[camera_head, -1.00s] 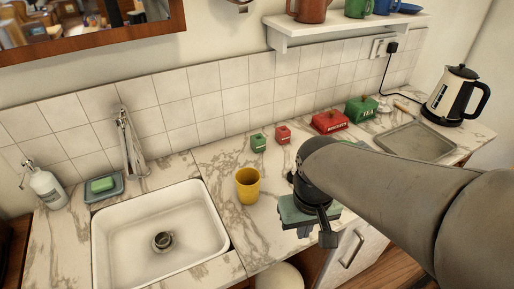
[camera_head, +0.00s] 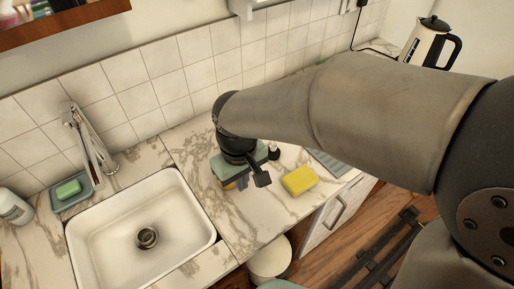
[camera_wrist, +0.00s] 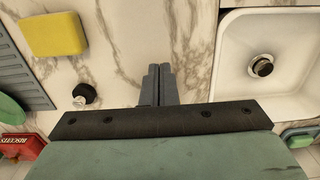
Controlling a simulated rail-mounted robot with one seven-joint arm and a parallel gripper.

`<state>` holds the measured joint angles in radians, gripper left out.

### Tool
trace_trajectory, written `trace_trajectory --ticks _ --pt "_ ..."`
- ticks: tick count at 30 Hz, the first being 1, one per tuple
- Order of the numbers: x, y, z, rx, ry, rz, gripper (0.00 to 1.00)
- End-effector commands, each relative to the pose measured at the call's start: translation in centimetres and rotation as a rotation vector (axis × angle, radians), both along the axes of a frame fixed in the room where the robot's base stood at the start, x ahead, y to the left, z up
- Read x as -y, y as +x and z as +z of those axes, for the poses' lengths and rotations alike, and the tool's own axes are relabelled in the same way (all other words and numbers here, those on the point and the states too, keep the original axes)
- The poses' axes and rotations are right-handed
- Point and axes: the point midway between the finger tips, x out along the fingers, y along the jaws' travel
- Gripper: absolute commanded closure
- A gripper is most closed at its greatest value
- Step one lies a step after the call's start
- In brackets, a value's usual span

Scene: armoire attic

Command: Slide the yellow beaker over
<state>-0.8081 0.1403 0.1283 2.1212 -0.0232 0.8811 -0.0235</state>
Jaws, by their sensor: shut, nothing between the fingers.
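My gripper (camera_head: 232,184) is low over the marble counter, just right of the sink. In the wrist view its two fingers (camera_wrist: 161,72) are together with nothing between them. No beaker shows in the wrist view. I cannot tell whether the fingers touch it.
A yellow sponge (camera_head: 300,180) lies to the right on the counter (camera_head: 250,218). A small dark knob-like item (camera_wrist: 85,94) stands between sponge and gripper. The white sink (camera_head: 110,235) opens at left. A red biscuit box (camera_wrist: 20,146) and grey ribbed tray (camera_wrist: 20,70) are nearby.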

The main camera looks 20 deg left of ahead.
Motion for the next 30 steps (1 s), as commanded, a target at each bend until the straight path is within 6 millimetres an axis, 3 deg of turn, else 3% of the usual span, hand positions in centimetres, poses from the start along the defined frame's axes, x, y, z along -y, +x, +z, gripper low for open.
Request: trace_trajectory --ticks 10,18,30 --pt "0.1 -0.1 -7.5 -0.004 -0.006 0.000 1.00" --pt "-2.8 2.0 -7.2 0.000 0.000 -0.001 1.00" --pt "-3.2 2.3 -7.3 0.000 0.000 -0.002 1.00"
